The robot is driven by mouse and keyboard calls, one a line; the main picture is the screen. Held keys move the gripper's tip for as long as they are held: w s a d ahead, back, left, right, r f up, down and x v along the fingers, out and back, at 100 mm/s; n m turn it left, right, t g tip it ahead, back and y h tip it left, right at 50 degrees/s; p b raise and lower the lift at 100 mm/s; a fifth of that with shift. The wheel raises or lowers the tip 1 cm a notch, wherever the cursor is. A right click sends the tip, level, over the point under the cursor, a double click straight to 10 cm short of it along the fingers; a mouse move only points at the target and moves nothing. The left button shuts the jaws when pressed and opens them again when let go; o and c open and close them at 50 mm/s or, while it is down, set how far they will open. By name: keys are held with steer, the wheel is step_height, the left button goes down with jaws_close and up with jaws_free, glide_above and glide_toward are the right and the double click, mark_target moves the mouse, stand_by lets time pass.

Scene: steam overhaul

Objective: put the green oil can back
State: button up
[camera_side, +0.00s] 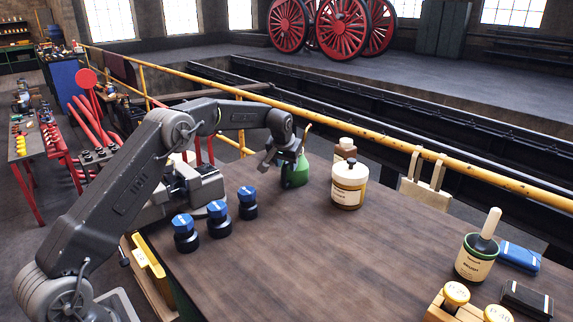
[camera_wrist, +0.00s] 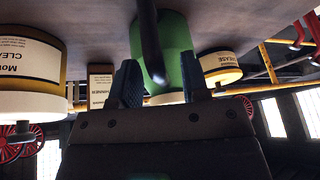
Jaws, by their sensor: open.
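The green oil can (camera_side: 295,173) stands upright on the brown bench top (camera_side: 300,260), near its far edge, with its thin spout rising beside my wrist. My gripper (camera_side: 273,160) is low at the left side of the can in the side view. In the wrist view, which is upside down, the can (camera_wrist: 177,38) lies between and beyond the two dark fingers of my gripper (camera_wrist: 160,78). The jaws are open. I cannot tell whether a finger touches the can. The dark spout crosses in front of its body.
A white-lidded jar (camera_side: 349,186) and a brown bottle (camera_side: 345,151) stand right of the can. Several blue-topped black knobs (camera_side: 217,219) stand at left, near a grey vise (camera_side: 200,185). A brush pot (camera_side: 474,258) is at right. The bench middle is clear.

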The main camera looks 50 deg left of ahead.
steer(key=s+d+r+m, duration=0.1)
steer(key=s+d+r, duration=0.45)
steer(key=r, duration=0.35)
steer(key=s+d+r, duration=0.4)
steer(key=s+r, duration=0.3)
steer(key=r, duration=0.2)
steer(key=s+d+r+m+t+h, duration=0.15)
steer(key=s+d, duration=0.35)
steer(key=s, duration=0.6)
steer(key=s+d+f+m, duration=0.1)
steer(key=s+d+f, duration=0.2)
steer(key=s, duration=0.6)
steer(key=s+d+f+m+h, duration=0.1)
steer(key=s+d+f, duration=0.2)
steer(key=s, duration=0.7)
steer(key=shift+s, duration=0.25)
